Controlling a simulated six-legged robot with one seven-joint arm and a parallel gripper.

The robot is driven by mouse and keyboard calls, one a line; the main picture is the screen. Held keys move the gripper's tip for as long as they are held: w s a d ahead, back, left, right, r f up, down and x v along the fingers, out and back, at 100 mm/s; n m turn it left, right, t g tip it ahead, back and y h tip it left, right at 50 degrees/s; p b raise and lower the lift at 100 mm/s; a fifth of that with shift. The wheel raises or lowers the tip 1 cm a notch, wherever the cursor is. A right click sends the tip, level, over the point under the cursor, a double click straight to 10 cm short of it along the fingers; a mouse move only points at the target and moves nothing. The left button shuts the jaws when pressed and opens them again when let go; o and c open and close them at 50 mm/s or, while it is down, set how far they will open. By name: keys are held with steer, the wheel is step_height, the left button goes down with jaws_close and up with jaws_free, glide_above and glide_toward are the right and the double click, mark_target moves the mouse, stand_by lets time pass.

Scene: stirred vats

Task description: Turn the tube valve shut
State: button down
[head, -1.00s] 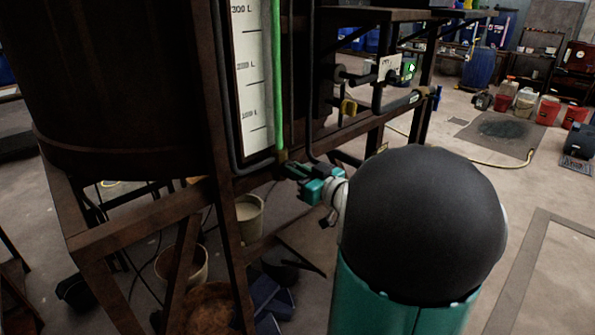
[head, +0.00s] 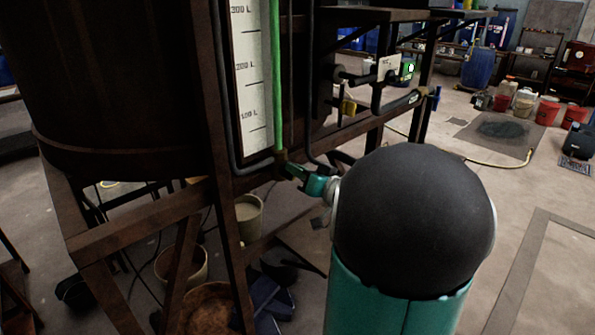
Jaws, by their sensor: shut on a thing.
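The tube valve (head: 281,157) is a small brownish fitting at the foot of the upright green tube (head: 277,80), in front of a white level scale (head: 252,75). My teal gripper (head: 291,171) is at this fitting, just below and right of it, with its jaws shut on the valve's handle. The handle itself is hidden between the fingers, so its angle cannot be seen. My round black arm joint fills the lower middle of the view, right of the gripper.
A dark rusty vat (head: 110,80) stands on a brown steel frame (head: 150,215) at left. Buckets (head: 248,214) stand beneath the frame. Open floor lies at right.

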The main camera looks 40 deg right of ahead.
steer(key=m, duration=0.8)
steer(key=f+m, duration=0.1)
steer(key=m, duration=0.3)
steer(key=shift+d+m, duration=0.35)
steer(key=shift+m, duration=0.05)
steer(key=shift+s+f, duration=0.1)
steer(key=c, duration=1.4)
jaws_free()
steer(key=shift+c, duration=0.2)
steer(key=s, duration=1.3)
steer(key=shift+s+d, duration=0.15)
steer(key=shift+s, duration=0.2)
